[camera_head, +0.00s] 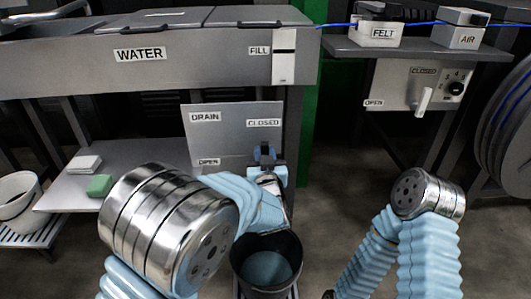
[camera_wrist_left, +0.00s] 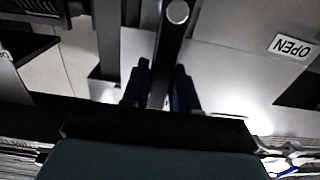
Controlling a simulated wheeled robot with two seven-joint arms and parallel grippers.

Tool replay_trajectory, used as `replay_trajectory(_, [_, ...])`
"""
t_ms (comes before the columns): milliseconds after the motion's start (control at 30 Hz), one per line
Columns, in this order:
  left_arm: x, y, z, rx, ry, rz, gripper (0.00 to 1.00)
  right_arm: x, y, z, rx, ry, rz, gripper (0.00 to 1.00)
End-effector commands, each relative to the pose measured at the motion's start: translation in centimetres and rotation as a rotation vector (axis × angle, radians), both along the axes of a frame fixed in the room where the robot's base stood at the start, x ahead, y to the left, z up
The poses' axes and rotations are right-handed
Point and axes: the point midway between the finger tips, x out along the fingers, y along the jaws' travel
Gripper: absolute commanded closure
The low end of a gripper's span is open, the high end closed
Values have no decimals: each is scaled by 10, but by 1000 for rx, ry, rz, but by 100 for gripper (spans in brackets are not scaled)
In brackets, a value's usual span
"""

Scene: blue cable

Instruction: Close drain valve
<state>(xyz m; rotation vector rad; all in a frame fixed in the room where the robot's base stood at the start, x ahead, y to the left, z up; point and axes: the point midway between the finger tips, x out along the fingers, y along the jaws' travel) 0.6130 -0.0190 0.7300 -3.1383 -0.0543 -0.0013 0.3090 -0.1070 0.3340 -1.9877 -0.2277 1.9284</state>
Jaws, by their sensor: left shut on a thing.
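The drain valve panel (camera_head: 225,135) is a grey plate below the water tank, marked DRAIN, with a CLOSED label (camera_head: 264,122) at upper right and an OPEN label (camera_head: 208,162) at lower left. My left gripper (camera_head: 266,156) is at the panel's lower right, below the CLOSED label. In the left wrist view, its dark fingers (camera_wrist_left: 161,88) are shut on the dark valve lever (camera_wrist_left: 167,60), one on each side. A round pivot (camera_wrist_left: 178,12) shows at the lever's far end. In the head view, my gripper mostly hides the lever. My right gripper is out of view.
A black bucket (camera_head: 267,235) with blue-grey contents stands below my left wrist. A shelf (camera_head: 75,192) at left holds a green block (camera_head: 100,185) and a white block (camera_head: 84,164). At right, a separate panel (camera_head: 400,85) has a white lever (camera_head: 423,102). A cable reel (camera_head: 505,130) stands far right.

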Motion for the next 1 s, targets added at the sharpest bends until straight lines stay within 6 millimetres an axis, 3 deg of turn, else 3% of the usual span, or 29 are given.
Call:
replay_trajectory(467, [-1, -2, -3, 17, 7, -4, 100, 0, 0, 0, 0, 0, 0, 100])
replay_trajectory(500, [-1, -2, -3, 18, 7, -4, 66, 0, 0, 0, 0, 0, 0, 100])
replay_trajectory(600, [-1, -1, -3, 16, 6, -3, 51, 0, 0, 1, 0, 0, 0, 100])
replay_trajectory(867, [-1, -1, -1, 13, 2, -1, 51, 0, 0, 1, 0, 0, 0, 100])
replay_trajectory(1000, [-11, -1, -2, 13, 2, -2, 51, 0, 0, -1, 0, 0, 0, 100])
